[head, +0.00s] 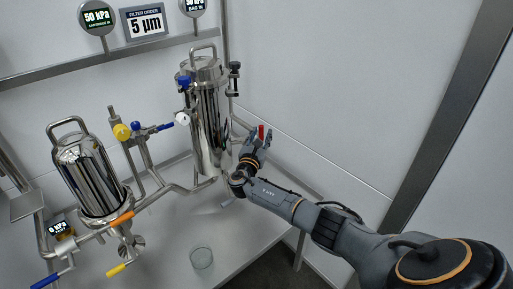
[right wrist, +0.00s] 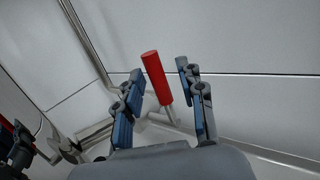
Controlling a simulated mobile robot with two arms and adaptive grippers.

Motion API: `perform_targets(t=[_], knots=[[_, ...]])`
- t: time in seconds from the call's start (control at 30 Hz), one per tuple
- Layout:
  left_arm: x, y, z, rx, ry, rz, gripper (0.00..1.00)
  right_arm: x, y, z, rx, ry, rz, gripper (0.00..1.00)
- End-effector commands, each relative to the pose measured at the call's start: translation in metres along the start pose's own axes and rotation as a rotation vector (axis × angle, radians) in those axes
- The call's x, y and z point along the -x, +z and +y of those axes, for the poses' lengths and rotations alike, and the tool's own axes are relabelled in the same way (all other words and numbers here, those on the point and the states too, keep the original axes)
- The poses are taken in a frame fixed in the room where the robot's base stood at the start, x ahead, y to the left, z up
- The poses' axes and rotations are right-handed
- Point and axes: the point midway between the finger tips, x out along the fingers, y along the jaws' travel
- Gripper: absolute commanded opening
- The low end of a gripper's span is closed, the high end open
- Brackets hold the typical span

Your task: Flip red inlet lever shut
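The red inlet lever (right wrist: 155,78) stands up, slightly tilted, in the right wrist view, on a thin metal stem. In the head view only its red end (head: 261,132) shows, behind the fingers. My right gripper (head: 257,144) is open beside the tall steel filter housing (head: 209,125). In the right wrist view the two fingers of the right gripper (right wrist: 160,70) stand on either side of the lever, with gaps visible on both sides. Whether the lever is fully between the pads in depth is hard to tell. My left gripper is not in view.
A second steel housing (head: 88,175) stands at the left, with an orange lever (head: 121,218), a yellow lever (head: 116,270) and a blue lever (head: 45,281) on the piping near it. A pale wall lies behind the red lever.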

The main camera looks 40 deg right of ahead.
Motion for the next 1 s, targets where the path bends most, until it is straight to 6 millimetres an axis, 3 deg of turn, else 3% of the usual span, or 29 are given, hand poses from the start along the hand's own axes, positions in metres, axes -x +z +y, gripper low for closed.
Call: perform_targets(t=[0.3,0.5,0.7,1.0], knots=[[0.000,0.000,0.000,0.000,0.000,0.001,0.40,0.066,-0.002,0.000,-0.002,0.003,0.005,0.39],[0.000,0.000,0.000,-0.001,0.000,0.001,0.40,0.097,-0.001,-0.001,-0.001,0.001,0.003,0.39],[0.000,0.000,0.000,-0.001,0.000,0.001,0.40,0.107,-0.001,-0.002,0.000,-0.002,0.003,0.39],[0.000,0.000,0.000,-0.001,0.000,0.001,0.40,0.107,-0.001,-0.001,0.000,-0.002,0.002,0.39]])
